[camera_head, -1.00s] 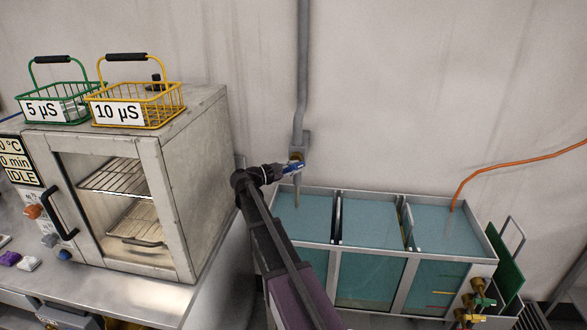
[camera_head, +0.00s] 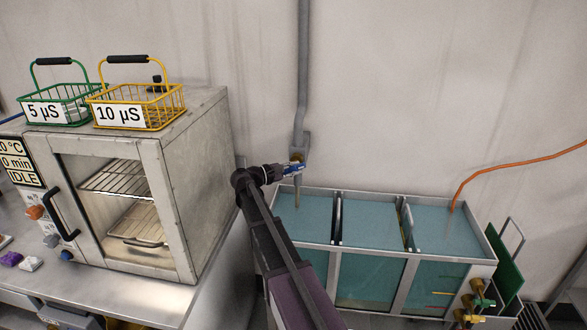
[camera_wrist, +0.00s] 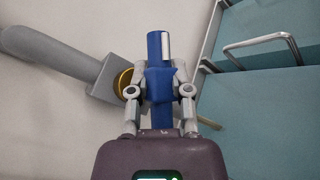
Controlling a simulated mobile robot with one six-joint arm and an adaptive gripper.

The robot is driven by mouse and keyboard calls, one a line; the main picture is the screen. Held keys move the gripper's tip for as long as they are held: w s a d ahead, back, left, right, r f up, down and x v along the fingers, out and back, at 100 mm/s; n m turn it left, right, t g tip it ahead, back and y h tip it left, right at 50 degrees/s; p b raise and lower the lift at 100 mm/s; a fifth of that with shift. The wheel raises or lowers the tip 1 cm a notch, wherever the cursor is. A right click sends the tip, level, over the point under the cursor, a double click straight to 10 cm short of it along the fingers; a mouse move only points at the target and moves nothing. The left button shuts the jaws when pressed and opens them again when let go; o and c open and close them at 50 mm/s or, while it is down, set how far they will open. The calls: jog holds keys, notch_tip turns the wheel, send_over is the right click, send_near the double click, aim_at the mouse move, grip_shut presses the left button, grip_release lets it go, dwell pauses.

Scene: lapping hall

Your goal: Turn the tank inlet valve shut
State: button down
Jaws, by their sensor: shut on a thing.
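The tank inlet valve has a blue lever handle (camera_wrist: 160,55) and a brass body (camera_wrist: 124,83) on a grey pipe bracket, seen in the wrist view. My gripper (camera_wrist: 160,90) is shut on the blue handle, one finger on each side of it.
A tank (camera_head: 335,252) with three compartments of blue-green liquid stands below and right of the valve. An oven (camera_head: 185,190) stands left of my arm, with green (camera_head: 78,92) and yellow (camera_head: 176,98) wire baskets on top. An orange hose (camera_head: 520,160) runs into the right compartment.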

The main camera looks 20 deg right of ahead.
jog(key=shift+r, duration=0.2)
jog(key=m+y+p, duration=0.1)
jog(key=y+p, duration=0.1)
jog(key=p, duration=0.1)
jog(key=shift+r+p, duration=0.1)
jog(key=shift+p, duration=0.2)
jog(key=shift+m+t+y+p, duration=0.3)
jog(key=shift+m+y+p, duration=0.35)
jog(key=shift+p, duration=0.3)
jog(key=shift+w+f+y+p, duration=0.1)
jog(key=shift+f+y+p, duration=0.15)
jog(key=shift+y+p, duration=0.15)
jog(key=shift+f, duration=0.1)
jog(key=c, duration=0.5)
grip_release()
jog(key=shift+d, duration=0.1)
jog(key=shift+c, duration=0.2)
